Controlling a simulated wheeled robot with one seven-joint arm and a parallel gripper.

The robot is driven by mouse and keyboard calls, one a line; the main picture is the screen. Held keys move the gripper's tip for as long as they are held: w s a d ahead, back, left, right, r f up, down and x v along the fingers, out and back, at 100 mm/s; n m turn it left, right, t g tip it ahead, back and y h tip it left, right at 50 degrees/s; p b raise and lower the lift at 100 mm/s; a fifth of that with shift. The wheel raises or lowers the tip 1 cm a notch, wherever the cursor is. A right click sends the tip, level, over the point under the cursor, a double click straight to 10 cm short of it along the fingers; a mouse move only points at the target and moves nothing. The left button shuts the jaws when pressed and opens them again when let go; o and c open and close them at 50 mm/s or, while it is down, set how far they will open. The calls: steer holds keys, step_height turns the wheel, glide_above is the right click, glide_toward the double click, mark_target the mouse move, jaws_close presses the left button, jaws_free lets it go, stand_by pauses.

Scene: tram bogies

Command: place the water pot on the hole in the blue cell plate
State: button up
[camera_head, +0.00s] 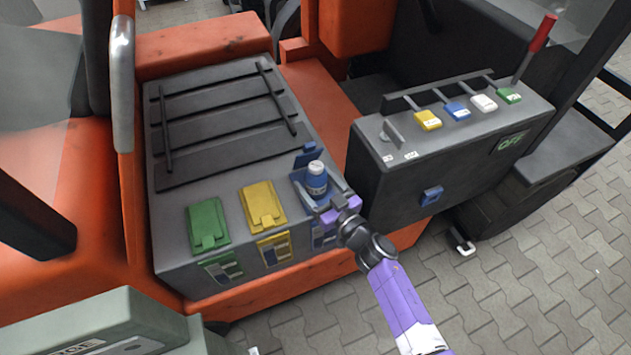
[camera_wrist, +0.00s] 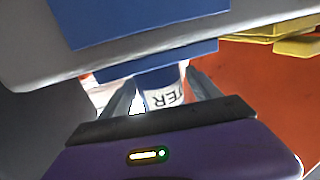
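The water pot (camera_head: 317,180) is a small blue bottle with a pale cap and a white label. It looks upright at the blue cell plate (camera_head: 308,160), whose raised blue part shows behind it. The hole is hidden, and I cannot tell whether the pot's base touches the plate. My purple gripper (camera_head: 321,190) reaches in from the front right, its grey fingers on either side of the pot. In the wrist view the pot's label (camera_wrist: 165,98) shows between my fingers (camera_wrist: 163,90). They look spread, with a gap at the left finger.
Green (camera_head: 208,226) and yellow (camera_head: 263,207) cell plates lie to the left on the grey battery box (camera_head: 170,235). A dark control box (camera_head: 450,165) with coloured switches and a red-handled lever (camera_head: 540,35) stands close on the right. Paved floor lies in front.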

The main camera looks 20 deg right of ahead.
steer(key=shift+r, duration=0.1)
steer(key=s+d, duration=0.2)
steer(key=s, duration=0.9)
steer(key=shift+s+d, duration=0.2)
steer(key=shift+s, duration=0.2)
steer(key=s+r+m+h, duration=0.1)
steer(key=s+r, duration=0.2)
steer(key=s, duration=0.7)
steer(key=s+r+h, duration=0.1)
steer(key=s+r, duration=0.2)
steer(key=s, duration=0.7)
steer(key=s+a+r+m+g+h, duration=0.1)
steer(key=s+a+r+g, duration=0.1)
steer(key=s+r, duration=0.8)
steer(key=shift+s+a+r+g, duration=0.15)
steer(key=shift+s+r+g, duration=0.2)
steer(key=shift+s, duration=0.6)
steer(key=shift+f, duration=0.25)
